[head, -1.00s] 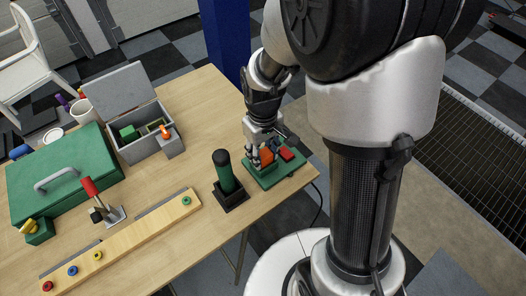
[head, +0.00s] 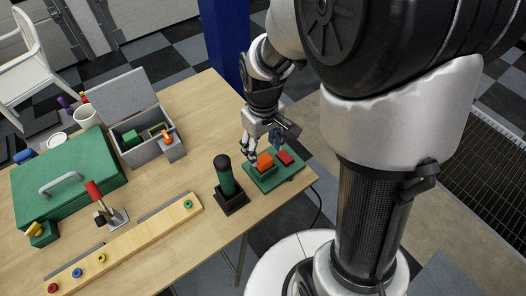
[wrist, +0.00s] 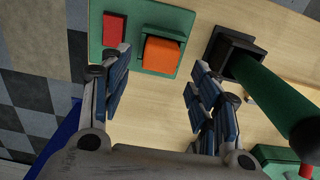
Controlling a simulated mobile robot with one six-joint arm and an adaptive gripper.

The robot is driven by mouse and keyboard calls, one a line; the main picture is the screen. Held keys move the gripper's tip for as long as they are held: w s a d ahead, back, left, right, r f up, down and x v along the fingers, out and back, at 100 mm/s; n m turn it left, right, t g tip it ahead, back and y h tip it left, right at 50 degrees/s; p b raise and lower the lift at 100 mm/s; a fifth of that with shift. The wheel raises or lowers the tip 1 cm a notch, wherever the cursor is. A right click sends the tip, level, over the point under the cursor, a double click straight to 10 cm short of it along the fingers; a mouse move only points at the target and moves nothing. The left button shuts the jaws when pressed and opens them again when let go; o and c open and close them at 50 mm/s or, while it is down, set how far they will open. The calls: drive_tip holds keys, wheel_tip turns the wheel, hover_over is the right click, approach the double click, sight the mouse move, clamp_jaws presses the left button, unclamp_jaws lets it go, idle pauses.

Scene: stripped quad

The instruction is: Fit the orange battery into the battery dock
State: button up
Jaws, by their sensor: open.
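The orange battery (head: 265,160) sits on the green board of the battery dock (head: 291,173), near a red block (head: 284,157). In the wrist view the battery (wrist: 165,54) lies within a darker green holder on the dock board (wrist: 143,17); how deep it sits I cannot tell. My gripper (head: 264,149) is open and empty, just behind and above the battery. In the wrist view its two fingers are spread wide, with the battery beyond them and apart from both.
A green cylinder (head: 226,178) stands upright in a black square base just left of the dock. A grey open box (head: 143,149), a green case (head: 95,185) and a wooden strip (head: 130,238) with coloured rings lie farther left. The table edge is close to the dock.

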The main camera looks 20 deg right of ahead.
sight(263, 157)
drive_tip(key=s+r+m+t+p, duration=0.1)
drive_tip(key=s+r, duration=0.2)
drive_tip(key=r, duration=0.4)
drive_tip(key=s+r+t+p, duration=0.1)
drive_tip(key=s+r, duration=0.2)
drive_tip(key=r, duration=0.4)
drive_tip(key=s+r+m+t, duration=0.2)
drive_tip(key=s+r, duration=0.2)
drive_tip(key=s, duration=0.5)
drive_tip(key=shift+s+r+m+t, duration=0.2)
drive_tip(key=shift+s+m+t, duration=0.05)
drive_tip(key=shift+m+t, duration=0.05)
drive_tip(key=shift+d, duration=0.15)
